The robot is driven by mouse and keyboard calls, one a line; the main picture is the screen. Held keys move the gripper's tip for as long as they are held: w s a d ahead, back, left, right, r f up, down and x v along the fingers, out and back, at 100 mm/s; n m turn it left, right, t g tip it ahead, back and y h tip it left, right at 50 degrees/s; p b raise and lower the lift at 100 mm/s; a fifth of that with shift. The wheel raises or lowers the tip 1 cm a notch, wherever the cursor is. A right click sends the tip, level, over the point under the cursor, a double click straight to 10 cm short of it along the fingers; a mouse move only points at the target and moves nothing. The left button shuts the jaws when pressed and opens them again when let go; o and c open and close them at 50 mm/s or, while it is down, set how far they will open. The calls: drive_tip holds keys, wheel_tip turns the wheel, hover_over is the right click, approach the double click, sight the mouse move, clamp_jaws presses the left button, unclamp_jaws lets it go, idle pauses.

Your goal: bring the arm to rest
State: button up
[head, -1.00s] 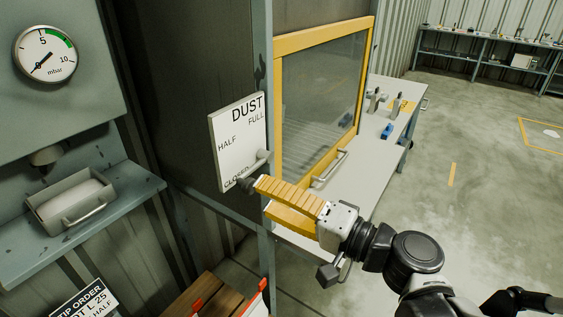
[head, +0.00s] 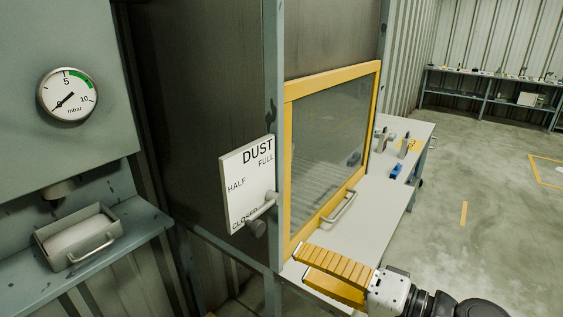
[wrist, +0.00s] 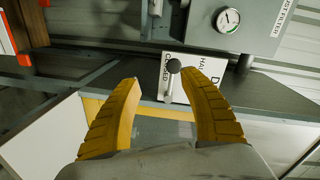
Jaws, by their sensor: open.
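My gripper (head: 318,272) has yellow ribbed fingers and is at the lower right of the head view, in front of the yellow-framed window. In the wrist view its two fingers (wrist: 163,95) are spread apart with nothing between them. The white dust plate (head: 248,180) carries the words FULL, HALF and CLOSED. Its lever (head: 264,208) ends in a dark knob (head: 256,229) near the CLOSED mark. The knob also shows in the wrist view (wrist: 173,66), beyond the fingertips and apart from them.
A yellow-framed window (head: 327,150) with a handle (head: 339,207) stands behind my gripper. A white bench (head: 375,205) holds small items. A gauge (head: 68,95) and a drawer (head: 79,236) are at left. Open floor (head: 480,200) lies at right.

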wheel_tip(320, 180, down, 6)
drive_tip(key=n+g+h, duration=0.1)
drive_tip(key=g+h, duration=0.1)
drive_tip(key=h, duration=0.2)
drive_tip(key=s+d+f+n+h, duration=0.1)
drive_tip(key=d+h, duration=0.3)
drive_tip(key=d, duration=0.2)
drive_tip(key=s+d+f+n+g+h, duration=0.1)
drive_tip(key=d+f+n+h, duration=0.1)
drive_tip(key=d+h, duration=0.3)
drive_tip(key=shift+s+d, duration=0.25)
drive_tip(key=shift+d, duration=0.65)
drive_tip(key=shift+f, duration=0.1)
